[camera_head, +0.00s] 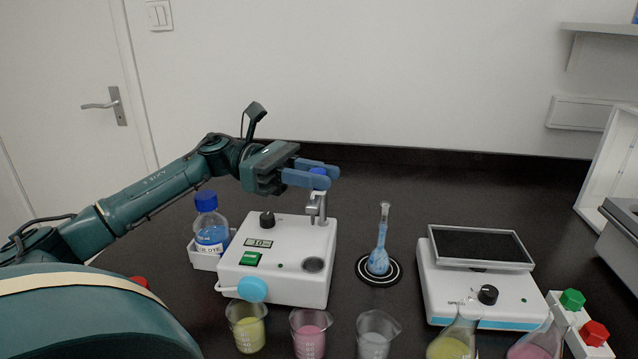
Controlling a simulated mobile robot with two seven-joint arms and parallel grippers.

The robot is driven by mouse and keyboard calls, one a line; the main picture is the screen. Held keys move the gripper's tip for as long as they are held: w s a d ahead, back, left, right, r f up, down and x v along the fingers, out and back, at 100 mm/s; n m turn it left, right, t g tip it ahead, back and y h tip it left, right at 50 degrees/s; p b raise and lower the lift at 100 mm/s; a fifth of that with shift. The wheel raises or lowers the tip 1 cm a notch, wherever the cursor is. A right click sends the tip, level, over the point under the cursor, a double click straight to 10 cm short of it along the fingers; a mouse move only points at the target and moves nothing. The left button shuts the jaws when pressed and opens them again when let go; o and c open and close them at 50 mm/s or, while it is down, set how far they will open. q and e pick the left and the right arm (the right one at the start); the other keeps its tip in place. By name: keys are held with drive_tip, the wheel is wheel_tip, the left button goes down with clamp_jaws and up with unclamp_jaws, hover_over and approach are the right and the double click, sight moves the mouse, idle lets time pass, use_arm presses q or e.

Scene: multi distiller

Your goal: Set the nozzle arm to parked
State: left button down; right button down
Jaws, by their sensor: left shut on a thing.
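The white dispenser box (280,258) stands on the dark bench, with a black knob, a small display and a green switch on its top. The metal nozzle arm (317,207) rises at its back right corner. A blue knob (319,171) sits above the nozzle arm. My left gripper (322,176) reaches in from the left, its blue fingers shut on the blue knob. The fingers hide part of the knob and the nozzle arm's top. My right gripper is not in view.
A volumetric flask (379,254) with blue liquid stands on a round black base (394,277) right of the dispenser. A blue-capped bottle (210,227) stands left. Several beakers stand in front. A white balance (480,287) is at right. The bench behind is clear.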

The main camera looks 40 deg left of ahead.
use_arm(q)
drive_tip(key=shift+r, duration=0.15)
drive_tip(key=c, duration=1.3)
unclamp_jaws()
drive_tip(key=shift+o, duration=0.2)
drive_tip(key=b+v, duration=0.2)
drive_tip(key=v, duration=1.1)
drive_tip(key=shift+a, duration=0.1)
